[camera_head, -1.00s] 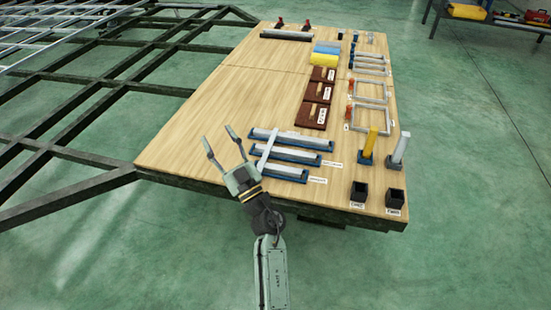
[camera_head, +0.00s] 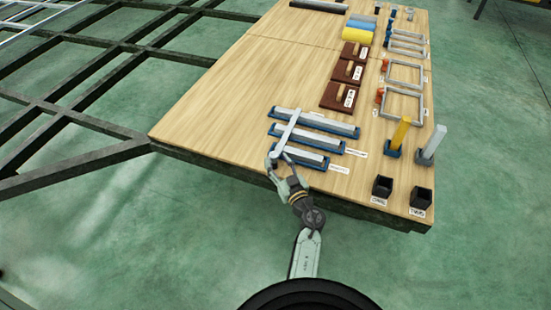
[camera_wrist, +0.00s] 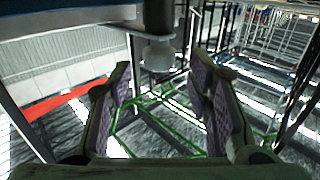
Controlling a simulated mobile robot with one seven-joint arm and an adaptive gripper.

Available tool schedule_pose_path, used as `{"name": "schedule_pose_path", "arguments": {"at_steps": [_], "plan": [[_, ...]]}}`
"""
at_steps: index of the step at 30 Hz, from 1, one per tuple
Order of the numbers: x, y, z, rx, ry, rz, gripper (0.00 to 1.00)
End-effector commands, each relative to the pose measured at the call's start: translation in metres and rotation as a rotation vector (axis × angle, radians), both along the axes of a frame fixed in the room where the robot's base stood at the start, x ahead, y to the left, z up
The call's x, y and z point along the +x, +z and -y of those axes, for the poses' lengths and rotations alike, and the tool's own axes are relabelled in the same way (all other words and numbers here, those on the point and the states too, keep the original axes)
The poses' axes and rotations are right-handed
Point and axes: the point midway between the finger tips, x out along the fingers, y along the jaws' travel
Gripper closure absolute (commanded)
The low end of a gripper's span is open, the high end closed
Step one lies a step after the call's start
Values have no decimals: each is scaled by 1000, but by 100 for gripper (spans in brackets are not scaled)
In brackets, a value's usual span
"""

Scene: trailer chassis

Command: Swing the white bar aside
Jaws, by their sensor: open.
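The white bar (camera_head: 287,131) lies slantwise across several blue trays holding grey blocks, at the near edge of the wooden table. Its near end reaches my gripper (camera_head: 275,160) in the head view. The gripper's fingers are open, one on each side of that end. In the wrist view my gripper (camera_wrist: 162,72) shows two spread fingers with purple pads. A pale knob-like piece (camera_wrist: 158,54) shows between the fingertips there, with visible gaps on both sides. I cannot tell from this view whether it belongs to the bar.
The wooden table (camera_head: 215,105) is bare to the left of the trays. Two black cups (camera_head: 383,187), a yellow post (camera_head: 400,134) and a grey post (camera_head: 432,146) stand at right. Brown boards (camera_head: 338,96) lie farther back. A dark metal frame (camera_head: 80,154) adjoins on the left.

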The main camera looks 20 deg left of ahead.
Motion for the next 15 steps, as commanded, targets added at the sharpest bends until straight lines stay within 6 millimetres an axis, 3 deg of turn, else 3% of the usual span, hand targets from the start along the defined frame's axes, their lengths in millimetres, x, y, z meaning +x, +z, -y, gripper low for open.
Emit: {"name": "schedule_pose_path", "arguments": {"at_steps": [6,15], "plan": [[17,0,-15,1,0,-1,54],[19,0,-17,1,0,-1,54]]}}
